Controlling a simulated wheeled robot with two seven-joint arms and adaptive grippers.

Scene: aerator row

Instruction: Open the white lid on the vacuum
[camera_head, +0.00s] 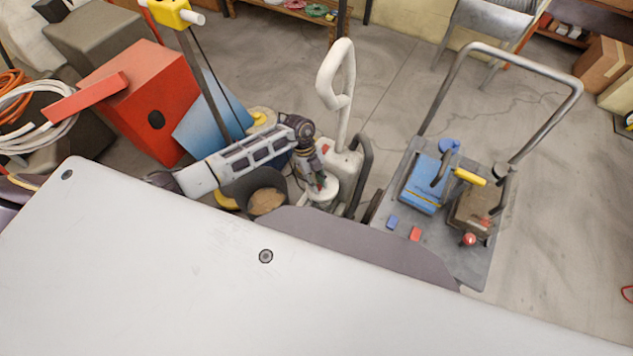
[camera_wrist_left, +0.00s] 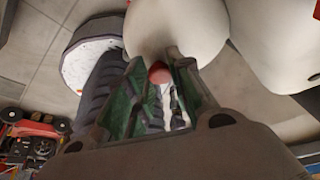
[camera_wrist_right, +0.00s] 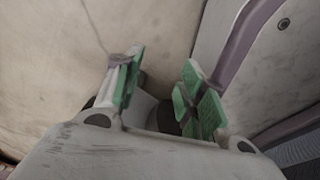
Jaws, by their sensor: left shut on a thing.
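The vacuum (camera_head: 343,160) stands on the floor past my front edge, a pale machine with a tall white loop handle (camera_head: 335,78) and a dark curved pipe at its right. Its white lid (camera_head: 325,195) shows low, partly hidden by my left gripper (camera_head: 320,182). In the left wrist view, my left gripper's green-padded fingers (camera_wrist_left: 158,88) reach up to a white rounded surface (camera_wrist_left: 175,28). A small red knob (camera_wrist_left: 159,72) shows between them. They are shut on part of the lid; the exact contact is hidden. My right gripper (camera_wrist_right: 160,85) is open and empty.
A dark bucket (camera_head: 267,198) stands left of the vacuum, with a red box (camera_head: 140,100) and a blue panel (camera_head: 212,112) beyond. A grey cart (camera_head: 400,195) carrying a blue unit (camera_head: 426,182) stands close right. Open floor lies behind the vacuum.

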